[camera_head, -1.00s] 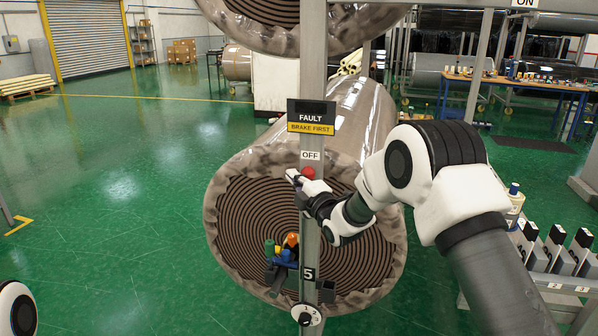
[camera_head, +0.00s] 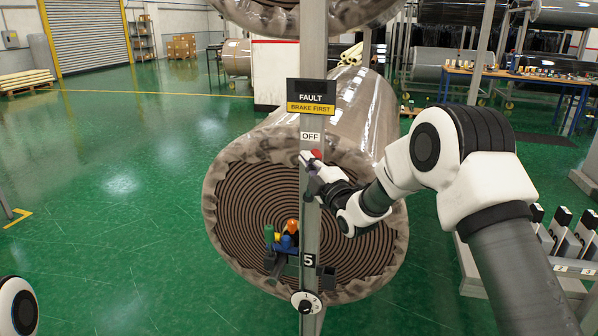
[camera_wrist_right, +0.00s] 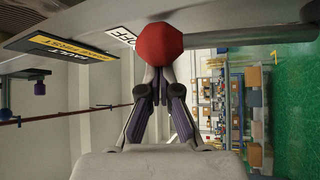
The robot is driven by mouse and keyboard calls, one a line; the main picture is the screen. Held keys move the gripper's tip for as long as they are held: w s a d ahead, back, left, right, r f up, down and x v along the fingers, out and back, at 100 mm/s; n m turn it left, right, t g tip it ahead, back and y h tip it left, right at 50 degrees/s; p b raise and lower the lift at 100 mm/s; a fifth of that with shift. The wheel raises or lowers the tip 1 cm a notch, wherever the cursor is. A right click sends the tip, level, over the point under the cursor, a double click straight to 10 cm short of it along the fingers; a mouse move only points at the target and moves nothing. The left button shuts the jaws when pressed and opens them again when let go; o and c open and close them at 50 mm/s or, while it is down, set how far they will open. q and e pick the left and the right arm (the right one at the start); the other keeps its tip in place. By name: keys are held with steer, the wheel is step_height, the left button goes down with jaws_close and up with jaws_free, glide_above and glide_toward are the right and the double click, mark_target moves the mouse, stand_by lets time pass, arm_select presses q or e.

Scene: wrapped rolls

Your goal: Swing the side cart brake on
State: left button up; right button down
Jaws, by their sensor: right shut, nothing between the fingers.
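A red knob (camera_head: 316,154) sits by the grey post (camera_head: 313,215), just below a white OFF label (camera_head: 311,137). In the right wrist view the red knob (camera_wrist_right: 160,54) looks faceted and sits right at the fingertips, covering their ends. My right gripper (camera_head: 305,159) is shut with nothing held, at the post beside the knob; whether it touches the knob I cannot tell. A sign (camera_head: 311,97) above reads FAULT, BRAKE FIRST. No label naming a side cart brake is readable. My left gripper is out of view; only a piece of my left arm shows at lower left.
A large wrapped roll (camera_head: 230,168) lies behind the post. A small holder with coloured items (camera_head: 285,242) and a dial (camera_head: 305,301) are low on the post. A cart with several dark-topped blocks (camera_head: 560,240) stands at right.

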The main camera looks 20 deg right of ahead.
steer(key=s+d+f+m+t+h+b, duration=0.5)
steer(key=d+f+m+h+b, duration=0.3)
steer(key=m+b, duration=0.8)
steer(key=shift+s+d+h+b, duration=0.65)
steer(key=shift+h+b, duration=1.25)
steer(key=shift+b, duration=1.45)
